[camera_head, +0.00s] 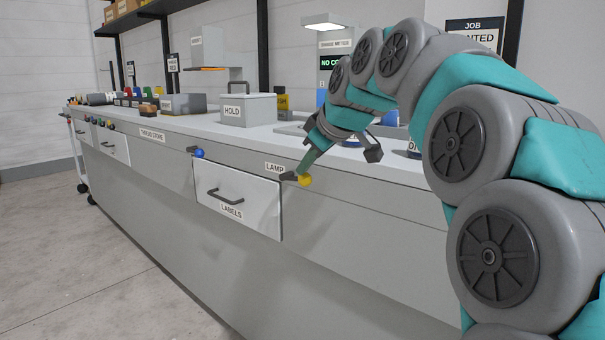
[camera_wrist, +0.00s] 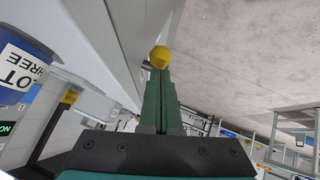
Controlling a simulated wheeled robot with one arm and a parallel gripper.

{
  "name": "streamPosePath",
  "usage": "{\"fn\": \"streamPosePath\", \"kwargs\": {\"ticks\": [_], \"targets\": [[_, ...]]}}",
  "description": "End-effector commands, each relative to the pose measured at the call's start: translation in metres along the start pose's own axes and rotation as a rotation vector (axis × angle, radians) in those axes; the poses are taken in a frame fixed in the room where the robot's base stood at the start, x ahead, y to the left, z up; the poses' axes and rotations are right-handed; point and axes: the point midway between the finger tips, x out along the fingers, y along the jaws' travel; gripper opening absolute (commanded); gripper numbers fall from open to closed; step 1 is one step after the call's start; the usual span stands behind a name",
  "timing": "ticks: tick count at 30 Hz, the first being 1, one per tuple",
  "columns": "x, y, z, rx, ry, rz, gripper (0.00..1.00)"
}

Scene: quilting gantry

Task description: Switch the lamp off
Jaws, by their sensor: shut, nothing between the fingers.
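A label reading LAMP (camera_head: 275,167) is on the front edge of the counter. Just right of it, a yellow knob (camera_head: 304,180) sticks out beside a short dark lever piece (camera_head: 288,176). My gripper (camera_head: 303,171) is shut and empty, its tips pointing down at the yellow knob. In the wrist view the knob (camera_wrist: 160,56) sits right at the ends of my closed green fingers (camera_wrist: 158,72); I cannot tell whether they touch. A lamp-like head (camera_head: 322,22) with a pale warm glow is above the counter at the back.
A LABELS drawer (camera_head: 238,200) with a dark handle is below and left of the knob. A blue knob (camera_head: 198,153) is farther left on the edge. A HOLD box (camera_head: 248,109) stands on the counter. The floor in front is clear.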

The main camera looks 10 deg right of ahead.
Motion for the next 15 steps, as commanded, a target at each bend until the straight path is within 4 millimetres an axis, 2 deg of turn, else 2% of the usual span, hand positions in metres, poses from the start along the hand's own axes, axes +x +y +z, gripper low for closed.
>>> {"fn": "streamPosePath", "kwargs": {"ticks": [1,3,15], "targets": [[0.009,-0.008,0.013,0.01,0.043,0.003,0.0],[0.01,-0.01,0.018,0.025,0.106,0.018,0.0],[0.018,-0.013,0.034,0.079,0.34,0.076,0.0]]}}
